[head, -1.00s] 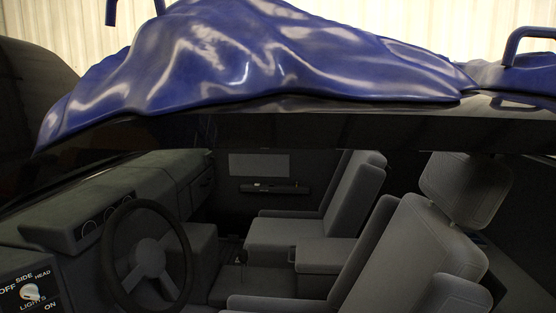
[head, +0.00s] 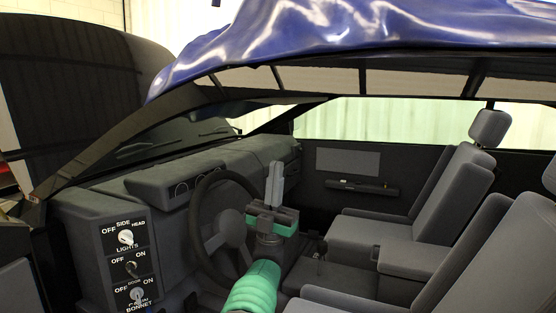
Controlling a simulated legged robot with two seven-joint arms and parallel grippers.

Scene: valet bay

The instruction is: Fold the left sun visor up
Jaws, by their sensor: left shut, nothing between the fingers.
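My left gripper (head: 275,180) stands in front of the steering wheel (head: 213,232), with its pale grey fingers pointing up and shut together, empty. Its green and grey wrist comes up from the bottom edge. The left sun visor is hard to make out. A thin dark shape (head: 232,108) hangs under the front roof edge above the windscreen; I cannot tell whether it is a visor or a mirror. The gripper is below and to the right of it in the picture, apart from it. My right gripper is not in view.
A blue draped cover (head: 330,35) lies on the roof above the open side. The dashboard (head: 190,165) and a switch panel (head: 128,262) are at the left. Grey seats (head: 450,190) fill the right. There is open air above the gripper.

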